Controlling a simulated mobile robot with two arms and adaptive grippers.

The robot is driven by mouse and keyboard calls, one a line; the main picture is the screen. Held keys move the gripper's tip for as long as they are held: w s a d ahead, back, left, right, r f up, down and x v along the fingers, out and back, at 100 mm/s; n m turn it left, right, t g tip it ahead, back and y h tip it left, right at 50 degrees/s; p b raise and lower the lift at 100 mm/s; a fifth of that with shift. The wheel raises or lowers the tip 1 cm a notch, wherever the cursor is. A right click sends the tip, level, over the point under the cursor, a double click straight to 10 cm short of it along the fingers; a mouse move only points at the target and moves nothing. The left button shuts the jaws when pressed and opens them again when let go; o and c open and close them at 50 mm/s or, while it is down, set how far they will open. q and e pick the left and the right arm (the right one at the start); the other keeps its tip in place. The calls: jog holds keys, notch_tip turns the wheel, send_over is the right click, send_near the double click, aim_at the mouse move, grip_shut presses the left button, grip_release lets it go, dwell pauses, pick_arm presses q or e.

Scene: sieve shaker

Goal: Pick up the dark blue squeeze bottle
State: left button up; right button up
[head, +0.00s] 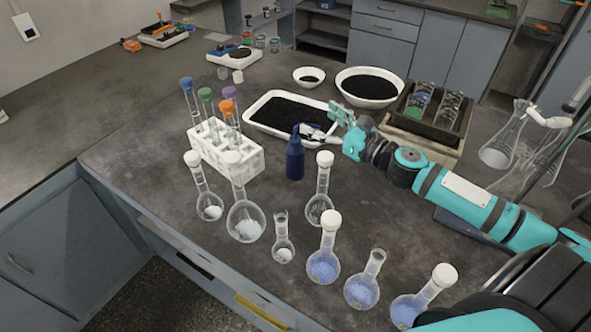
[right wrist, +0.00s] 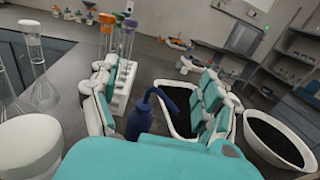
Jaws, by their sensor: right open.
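The dark blue squeeze bottle (head: 295,161) stands upright on the dark bench, between the white tube rack and a round flask. It also shows in the right wrist view (right wrist: 138,124), its bent spout rising between my fingers. My right gripper (head: 322,122) reaches in from the right, just behind and right of the bottle's top in the head view. In the right wrist view my right gripper (right wrist: 158,76) is open, one finger on each side of the bottle. I cannot tell whether a finger touches it. My left gripper is not in view.
A white rack (head: 225,158) with stoppered tubes stands left of the bottle. Several glass flasks line the front, including one (head: 320,195) close by. A white tray of black grains (head: 250,124) lies behind, with a white bowl (head: 370,87) farther back.

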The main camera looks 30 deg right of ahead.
notch_tip(320, 180, down, 9)
jog(key=b, duration=1)
send_near(302, 162)
jog(key=x, duration=0.4)
jog(key=shift+w+d+f, duration=0.1)
jog(key=shift+w+f, duration=0.1)
jog(key=shift+f, duration=0.1)
jog(key=shift+w+a+r+p, duration=0.2)
jog(key=shift+w+r+p, duration=0.1)
jog(key=shift+w+p, duration=0.25)
jog(key=shift+x, duration=3.1)
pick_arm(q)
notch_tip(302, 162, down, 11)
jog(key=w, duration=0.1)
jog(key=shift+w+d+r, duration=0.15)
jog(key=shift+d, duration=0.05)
pick_arm(e)
jog(key=shift+s, duration=0.1)
jog(key=c, duration=0.8)
